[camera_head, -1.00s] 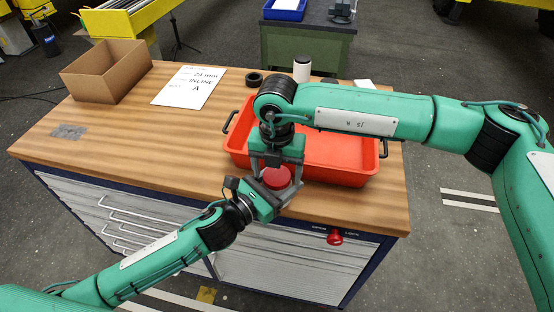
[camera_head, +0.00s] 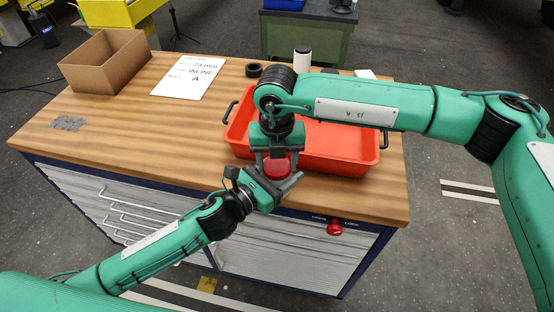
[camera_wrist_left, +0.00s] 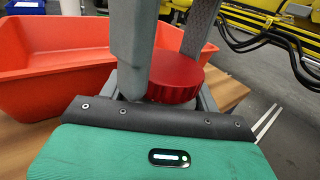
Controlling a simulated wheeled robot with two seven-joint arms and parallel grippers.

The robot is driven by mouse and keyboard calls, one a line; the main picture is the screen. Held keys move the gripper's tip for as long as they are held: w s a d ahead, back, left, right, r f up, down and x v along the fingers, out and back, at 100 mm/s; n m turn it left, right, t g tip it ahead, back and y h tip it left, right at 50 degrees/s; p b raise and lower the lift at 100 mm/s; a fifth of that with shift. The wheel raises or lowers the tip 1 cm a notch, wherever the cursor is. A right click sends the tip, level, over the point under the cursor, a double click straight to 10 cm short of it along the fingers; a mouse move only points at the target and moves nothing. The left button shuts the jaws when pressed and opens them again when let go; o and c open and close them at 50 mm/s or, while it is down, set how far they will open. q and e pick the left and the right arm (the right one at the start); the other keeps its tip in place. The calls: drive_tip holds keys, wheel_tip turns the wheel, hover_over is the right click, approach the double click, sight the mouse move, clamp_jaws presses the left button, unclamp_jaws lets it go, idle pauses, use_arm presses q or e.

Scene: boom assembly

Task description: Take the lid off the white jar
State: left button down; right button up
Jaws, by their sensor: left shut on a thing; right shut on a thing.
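The round red lid (camera_head: 277,168) is above the front edge of the workbench, in front of the red tray. It also shows in the left wrist view (camera_wrist_left: 174,80). My right gripper (camera_head: 276,160) comes down from above and is shut on the lid, a finger on each side. My left gripper (camera_head: 280,184) comes from the front left, lower down, and is shut on the white jar below the lid. The jar's body is almost wholly hidden by the lid and gripper.
A red tray (camera_head: 340,160) lies just behind the grippers. An open cardboard box (camera_head: 105,64) and a printed sheet (camera_head: 188,77) are at the back left. A black ring (camera_head: 254,70) and a white cylinder with a dark top (camera_head: 302,62) stand at the back.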

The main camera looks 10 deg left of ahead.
drive_tip(key=shift+n, duration=0.3)
drive_tip(key=o, duration=1.1)
drive_tip(key=shift+a, duration=0.15)
drive_tip(key=shift+r, duration=0.1)
